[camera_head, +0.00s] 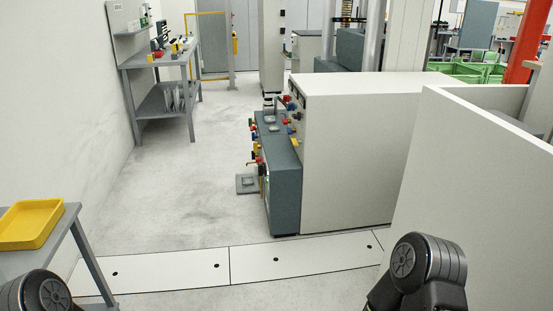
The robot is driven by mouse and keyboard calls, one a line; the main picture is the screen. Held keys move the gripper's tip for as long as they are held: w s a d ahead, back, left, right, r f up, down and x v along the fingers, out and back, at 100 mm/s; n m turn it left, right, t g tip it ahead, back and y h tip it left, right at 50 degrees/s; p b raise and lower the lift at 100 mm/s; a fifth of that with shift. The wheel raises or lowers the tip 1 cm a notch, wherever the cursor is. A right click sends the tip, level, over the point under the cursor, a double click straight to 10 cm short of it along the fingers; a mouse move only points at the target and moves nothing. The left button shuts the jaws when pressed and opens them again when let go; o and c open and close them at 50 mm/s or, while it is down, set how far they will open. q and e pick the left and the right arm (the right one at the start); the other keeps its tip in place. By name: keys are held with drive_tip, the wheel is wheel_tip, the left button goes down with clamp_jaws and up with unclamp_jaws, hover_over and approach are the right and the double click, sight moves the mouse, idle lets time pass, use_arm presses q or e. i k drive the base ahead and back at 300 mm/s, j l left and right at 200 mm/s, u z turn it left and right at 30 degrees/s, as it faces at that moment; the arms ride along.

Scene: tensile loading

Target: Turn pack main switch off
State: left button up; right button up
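A grey-green machine unit (279,170) stands against a large white cabinet (361,140) in the middle of the view. Several small red, blue and yellow knobs or fittings (294,115) sit along its upper and left sides. They are too small to tell which one is the pack main switch. My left arm shows only as a dark joint at the bottom left, and my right arm as a dark joint at the bottom right. Neither gripper is in view, and both arms are well short of the unit.
A yellow tray (32,222) rests on a grey table at the left. A grey workbench (165,62) stands along the left wall. A white partition (478,200) fills the right side. Pale floor (190,175) lies open left of the unit, with floor plates (160,273) in front.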

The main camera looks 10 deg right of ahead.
sight(261, 168)
drive_tip(key=i+j+z, duration=0.5)
drive_tip(key=i+j, duration=0.85)
drive_tip(key=i+z, duration=0.1)
drive_tip(key=i, duration=0.4)
drive_tip(key=i+j+z, duration=0.15)
drive_tip(key=i, duration=0.4)
drive_tip(key=i+j+z, duration=0.1)
drive_tip(key=i, duration=0.4)
drive_tip(key=i+j+z, duration=0.1)
drive_tip(key=i+j, duration=0.2)
drive_tip(key=i, duration=0.2)
drive_tip(key=i+j+z, duration=0.15)
drive_tip(key=i, duration=0.35)
drive_tip(key=j, duration=0.15)
